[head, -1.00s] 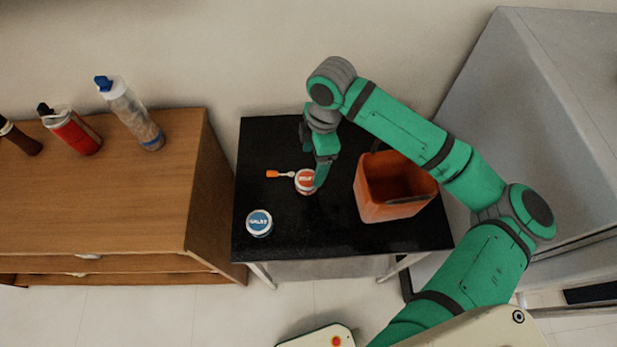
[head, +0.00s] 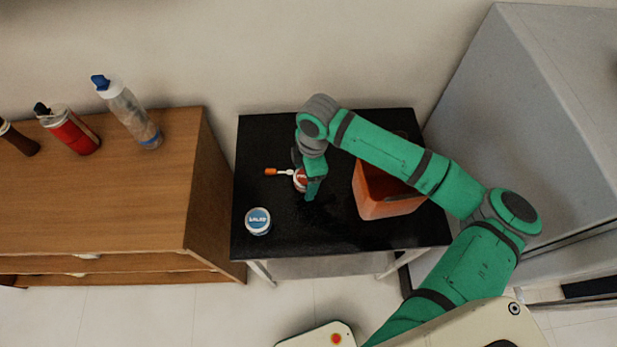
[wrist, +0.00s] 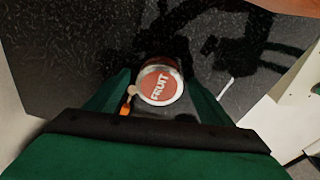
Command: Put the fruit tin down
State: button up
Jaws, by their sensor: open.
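The fruit tin (head: 300,180), with a red and white lid, stands upright on the black table (head: 300,226). My gripper (head: 310,190) is low over the table at the tin and hides part of it in the head view. In the wrist view the tin (wrist: 160,84) shows its lid reading "FRUIT" between my open gripper's fingers (wrist: 158,92). The fingers lie on either side of it; I cannot tell whether either touches it.
An orange-handled tool (head: 273,171) lies just left of the tin. A blue-lidded tin (head: 258,221) stands at the table's front left. An orange bin (head: 385,200) stands on the right. A wooden cabinet (head: 110,195) with bottles is to the left, a grey cabinet (head: 540,130) to the right.

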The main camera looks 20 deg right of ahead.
jog(key=shift+d, duration=0.15)
jog(key=shift+s+d, duration=0.1)
jog(key=shift+s, duration=0.05)
jog(key=c, duration=1)
jog(key=shift+a, duration=0.4)
jog(key=c, duration=0.4)
